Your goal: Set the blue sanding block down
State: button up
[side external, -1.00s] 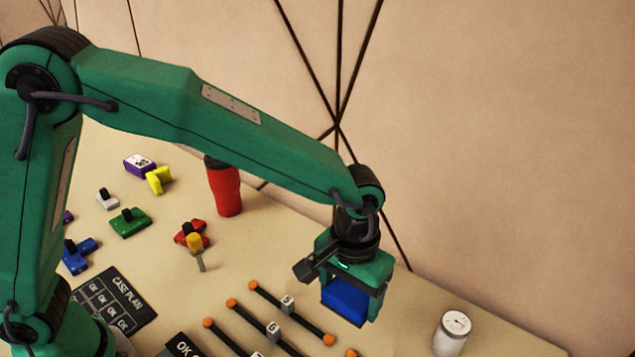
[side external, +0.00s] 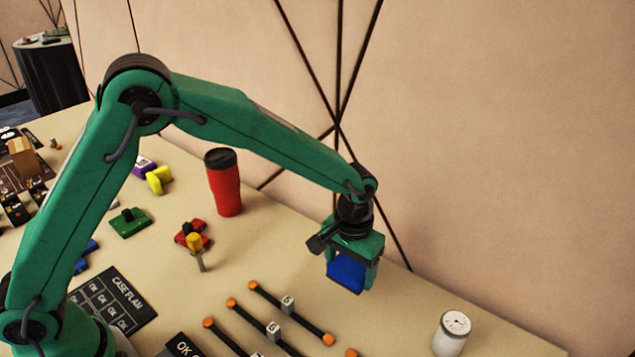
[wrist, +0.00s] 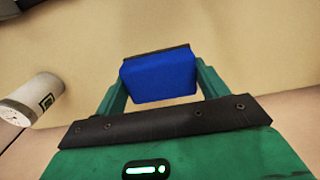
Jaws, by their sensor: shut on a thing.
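The blue sanding block (side external: 346,272) is between the fingers of my gripper (side external: 351,278), which is shut on it. In the side external view the block hangs low under the wrist, at the right part of the table near the wall; whether it touches the table is hard to tell. In the wrist view the blue block (wrist: 160,80) shows its blue face and a dark strip along its far edge. The green fingers of my gripper (wrist: 160,88) stand on either side of it.
Orange-tipped black rods (side external: 291,312) lie left and below the block. Table around the block is bare.

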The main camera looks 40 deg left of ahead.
aim_at(349, 281)
jog(key=shift+w+f, duration=0.1)
jog(key=shift+f, duration=0.05)
jog(key=shift+f, duration=1.9)
jog(key=shift+f, duration=0.15)
jog(key=o, duration=1)
jog(key=shift+c, duration=0.2)
notch_tip(349, 281, up, 12)
jog(key=shift+f, duration=0.1)
jog(key=shift+r, duration=0.3)
jog(key=shift+a, duration=0.1)
